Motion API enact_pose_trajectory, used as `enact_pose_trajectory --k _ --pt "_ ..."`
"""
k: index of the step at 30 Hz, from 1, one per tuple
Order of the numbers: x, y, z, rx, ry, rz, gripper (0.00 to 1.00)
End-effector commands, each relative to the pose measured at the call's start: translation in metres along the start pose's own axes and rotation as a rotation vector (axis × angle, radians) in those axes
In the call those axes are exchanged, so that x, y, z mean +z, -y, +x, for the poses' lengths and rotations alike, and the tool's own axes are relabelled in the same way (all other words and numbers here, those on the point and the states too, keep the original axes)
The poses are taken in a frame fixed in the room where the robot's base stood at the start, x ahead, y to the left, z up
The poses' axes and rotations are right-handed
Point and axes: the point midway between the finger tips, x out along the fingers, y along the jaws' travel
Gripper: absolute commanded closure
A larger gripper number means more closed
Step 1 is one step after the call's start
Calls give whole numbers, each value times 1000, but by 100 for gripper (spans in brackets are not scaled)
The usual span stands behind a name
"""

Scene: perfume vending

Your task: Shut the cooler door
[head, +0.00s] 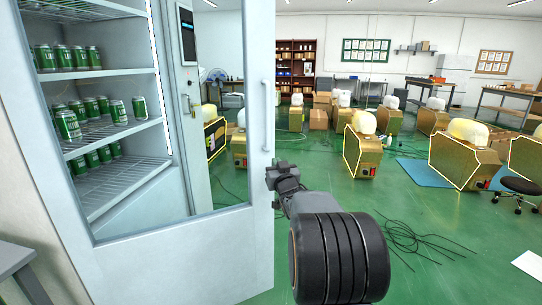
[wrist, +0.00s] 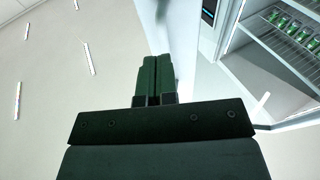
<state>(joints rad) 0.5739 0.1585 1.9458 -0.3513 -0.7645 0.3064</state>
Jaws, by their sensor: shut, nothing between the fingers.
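The cooler door (head: 259,60) stands open, a pale grey frame around a large clear pane, with a vertical handle (head: 266,115) near its right edge. Through the pane I see the cooler's lit shelves (head: 120,130) with green cans. My gripper (head: 272,178) is at the door's right edge, below the handle; I cannot tell whether it touches. In the wrist view my gripper's fingers (wrist: 151,75) are together and empty, in front of a pale panel (wrist: 175,35) that looks like the door. The cooler's shelves (wrist: 285,60) show at the right there.
A dark display (head: 187,35) is on the cooler's front panel behind the door. Several boxy machines with pale tops (head: 366,145) stand on the green floor to the right. Black cables (head: 415,235) lie on the floor right of my arm. A stool (head: 520,190) is far right.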

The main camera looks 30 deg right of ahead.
Motion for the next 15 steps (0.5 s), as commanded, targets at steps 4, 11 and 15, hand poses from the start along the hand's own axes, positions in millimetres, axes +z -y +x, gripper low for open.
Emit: enact_pose_trajectory --k 4,11,15 --pt "1 1 27 -1 0 0 100" --pt "1 0 56 0 0 1 100" --pt "1 0 64 0 1 1 100"
